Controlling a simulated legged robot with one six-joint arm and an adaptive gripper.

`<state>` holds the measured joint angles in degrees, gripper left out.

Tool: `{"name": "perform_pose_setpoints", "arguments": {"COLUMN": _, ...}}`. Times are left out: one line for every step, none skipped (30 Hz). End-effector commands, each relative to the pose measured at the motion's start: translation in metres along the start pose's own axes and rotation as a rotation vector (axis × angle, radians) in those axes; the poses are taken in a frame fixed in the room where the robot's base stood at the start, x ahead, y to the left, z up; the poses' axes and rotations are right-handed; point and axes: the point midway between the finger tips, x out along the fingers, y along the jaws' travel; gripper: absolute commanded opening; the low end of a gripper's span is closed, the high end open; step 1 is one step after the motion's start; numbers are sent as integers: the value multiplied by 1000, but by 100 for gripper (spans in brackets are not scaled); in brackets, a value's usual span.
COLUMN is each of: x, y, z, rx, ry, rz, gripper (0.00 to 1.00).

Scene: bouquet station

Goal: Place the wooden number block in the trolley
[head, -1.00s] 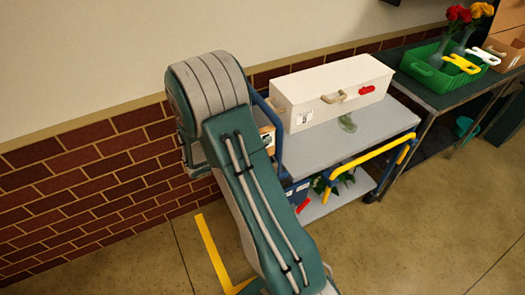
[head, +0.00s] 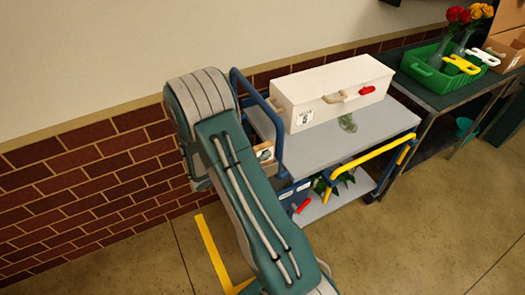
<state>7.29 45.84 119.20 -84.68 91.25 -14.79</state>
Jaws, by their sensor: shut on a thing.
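The trolley has a grey top (head: 372,128), a blue upright handle frame (head: 238,84) at its left and a yellow rail (head: 365,157) at its front right. A lower shelf (head: 318,207) shows beneath. My arm reaches up from the bottom of the head view and bends down behind itself, left of the trolley. My gripper is hidden behind my own arm. A small wood-coloured piece with a pale face (head: 264,152) shows between my arm and the blue frame. I cannot tell whether it is the number block or whether my gripper touches it.
A blue bin (head: 293,193) and leaves sit below. A green crate (head: 428,76) stands on the right-hand table. Front floor is clear.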

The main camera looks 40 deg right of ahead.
Motion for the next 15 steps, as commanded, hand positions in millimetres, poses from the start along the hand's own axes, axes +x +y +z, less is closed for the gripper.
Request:
{"name": "perform_pose_setpoints", "arguments": {"x": 0, "y": 0, "z": -2, "rx": 0, "ry": 0, "rz": 0, "gripper": 0}}
{"name": "perform_pose_setpoints", "arguments": {"x": 0, "y": 0, "z": -2, "rx": 0, "ry": 0, "rz": 0, "gripper": 0}}
{"name": "perform_pose_setpoints", "arguments": {"x": 0, "y": 0, "z": -3, "rx": 0, "ry": 0, "rz": 0, "gripper": 0}}
{"name": "perform_pose_setpoints", "arguments": {"x": 0, "y": 0, "z": -4, "rx": 0, "ry": 0, "rz": 0, "gripper": 0}}
{"name": "perform_pose_setpoints", "arguments": {"x": 0, "y": 0, "z": -5, "rx": 0, "ry": 0, "rz": 0, "gripper": 0}}
{"name": "perform_pose_setpoints", "arguments": {"x": 0, "y": 0, "z": -6, "rx": 0, "ry": 0, "rz": 0, "gripper": 0}}
{"name": "perform_pose_setpoints", "arguments": {"x": 0, "y": 0, "z": -6, "rx": 0, "ry": 0, "rz": 0, "gripper": 0}}
{"name": "perform_pose_setpoints", "arguments": {"x": 0, "y": 0, "z": -6, "rx": 0, "ry": 0, "rz": 0, "gripper": 0}}
{"name": "perform_pose_setpoints", "arguments": {"x": 0, "y": 0, "z": -6, "rx": 0, "ry": 0, "rz": 0, "gripper": 41}}
{"name": "perform_pose_setpoints", "arguments": {"x": 0, "y": 0, "z": -6, "rx": 0, "ry": 0, "rz": 0, "gripper": 54}}
{"name": "perform_pose_setpoints", "arguments": {"x": 0, "y": 0, "z": -5, "rx": 0, "ry": 0, "rz": 0, "gripper": 62}}
{"name": "perform_pose_setpoints", "arguments": {"x": 0, "y": 0, "z": -5, "rx": 0, "ry": 0, "rz": 0, "gripper": 62}}
{"name": "perform_pose_setpoints", "arguments": {"x": 0, "y": 0, "z": -5, "rx": 0, "ry": 0, "rz": 0, "gripper": 62}}
{"name": "perform_pose_setpoints", "arguments": {"x": 0, "y": 0, "z": -5, "rx": 0, "ry": 0, "rz": 0, "gripper": 62}}
{"name": "perform_pose_setpoints", "arguments": {"x": 0, "y": 0, "z": -5, "rx": 0, "ry": 0, "rz": 0, "gripper": 62}}
